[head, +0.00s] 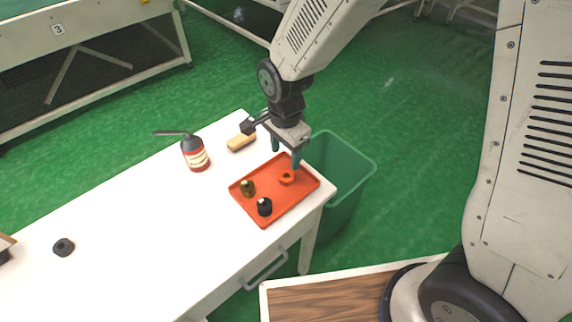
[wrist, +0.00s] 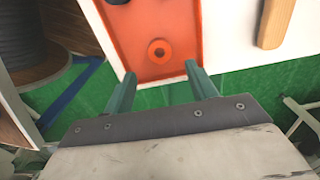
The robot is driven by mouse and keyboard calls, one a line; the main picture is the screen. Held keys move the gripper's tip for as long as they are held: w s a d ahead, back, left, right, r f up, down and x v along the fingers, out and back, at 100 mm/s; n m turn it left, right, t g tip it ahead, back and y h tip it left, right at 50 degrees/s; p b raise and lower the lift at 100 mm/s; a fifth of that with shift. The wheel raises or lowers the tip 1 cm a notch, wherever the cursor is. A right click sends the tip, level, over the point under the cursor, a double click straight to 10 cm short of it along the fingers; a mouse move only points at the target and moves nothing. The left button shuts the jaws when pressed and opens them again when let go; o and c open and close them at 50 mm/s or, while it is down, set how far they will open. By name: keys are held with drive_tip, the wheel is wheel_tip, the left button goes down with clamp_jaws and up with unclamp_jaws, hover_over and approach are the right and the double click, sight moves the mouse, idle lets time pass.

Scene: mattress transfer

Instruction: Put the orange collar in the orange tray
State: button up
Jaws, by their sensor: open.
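The orange collar (head: 287,177) lies in the orange tray (head: 272,214), near the tray's right end. It also shows in the wrist view (wrist: 159,51) as an orange ring with a dark hole, resting on the tray's floor (wrist: 150,22). My gripper (head: 284,157) is above the right part of the tray, close to the collar. In the wrist view my gripper's two green fingers (wrist: 158,74) are apart and empty, with the collar showing beyond and between their tips. Nothing is held.
The tray also holds an olive-brown piece (head: 247,189) and a black piece (head: 264,207). A red oil can (head: 196,155) and a tan block (head: 241,142) stand behind. A black ring (head: 64,247) lies at left. A green bin (head: 352,163) stands beside the table. The white tabletop (head: 150,220) is mostly clear.

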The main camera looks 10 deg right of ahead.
drive_tip(key=shift+r, duration=2.05)
drive_tip(key=s+d+r+n, duration=0.3)
drive_tip(key=d+r, duration=0.5)
drive_tip(key=s+d+r+n, duration=0.4)
drive_tip(key=s+d+r, duration=0.1)
drive_tip(key=s, duration=0.3)
drive_tip(key=s+d+r+n+t, duration=0.1)
drive_tip(key=s+d+r+n, duration=0.3)
drive_tip(key=s+d, duration=0.3)
drive_tip(key=shift+s+d+r, duration=0.3)
drive_tip(key=shift+s+r, duration=0.05)
drive_tip(key=shift+s, duration=0.55)
